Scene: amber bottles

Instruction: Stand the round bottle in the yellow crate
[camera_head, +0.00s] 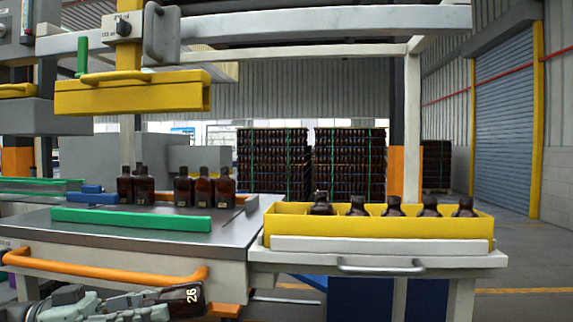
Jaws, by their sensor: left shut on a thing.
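My left gripper (150,304) is at the bottom left, low in front of the metal table. It is shut on a dark amber bottle (180,296) with a white "26" on it. The bottle lies on its side, pointing right, and its lower part is hidden or cut off by the frame's edge. I cannot tell its full shape. The yellow crate (375,228) is at the right on a pale bench, apart from the gripper. Several dark bottles (393,208) stand in it in a row; its floor is hidden. My right gripper is not in view.
Several amber bottles (184,190) stand at the back of the metal table (120,232). A green bar (130,219) lies along its front, and an orange rail (110,270) runs below. A yellow beam (135,96) hangs above the table. A metal handle (380,268) sticks out below the crate.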

